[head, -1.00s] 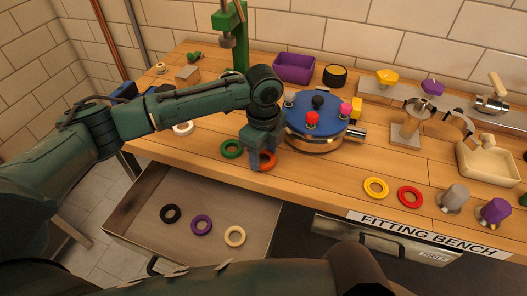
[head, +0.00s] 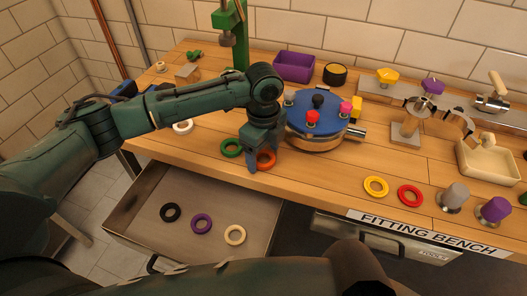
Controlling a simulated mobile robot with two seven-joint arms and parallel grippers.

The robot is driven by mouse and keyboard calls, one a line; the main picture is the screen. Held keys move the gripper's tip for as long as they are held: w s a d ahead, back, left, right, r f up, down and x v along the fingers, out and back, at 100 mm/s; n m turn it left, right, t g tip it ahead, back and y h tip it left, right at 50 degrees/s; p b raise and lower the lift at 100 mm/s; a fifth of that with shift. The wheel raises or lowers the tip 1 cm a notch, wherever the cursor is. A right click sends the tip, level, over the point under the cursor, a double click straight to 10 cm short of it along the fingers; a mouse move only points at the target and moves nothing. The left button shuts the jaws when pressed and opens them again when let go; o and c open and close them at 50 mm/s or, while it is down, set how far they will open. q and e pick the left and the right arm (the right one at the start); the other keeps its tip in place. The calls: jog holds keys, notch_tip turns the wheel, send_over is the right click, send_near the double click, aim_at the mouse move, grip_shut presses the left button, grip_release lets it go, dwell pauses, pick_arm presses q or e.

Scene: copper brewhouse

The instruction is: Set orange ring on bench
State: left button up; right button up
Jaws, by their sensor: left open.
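The orange ring (head: 267,160) lies on the wooden bench (head: 330,180) near its front edge, left of the middle. My left gripper (head: 264,163) points down at the ring, with its fingers open and close around or beside it. The gripper hides part of the ring, so I cannot tell whether a finger touches it. My right gripper is not in view.
A green ring (head: 231,148) lies just left of the orange one. The blue-lidded vessel (head: 318,122) stands close on the right. The open drawer (head: 262,205) below holds black, purple and cream rings. Yellow (head: 376,187) and red (head: 410,195) rings lie further right.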

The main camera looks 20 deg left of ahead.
aim_at(264, 158)
pick_arm(q)
notch_tip(264, 158, up, 12)
dwell(0.4)
jog(key=shift+f, duration=0.15)
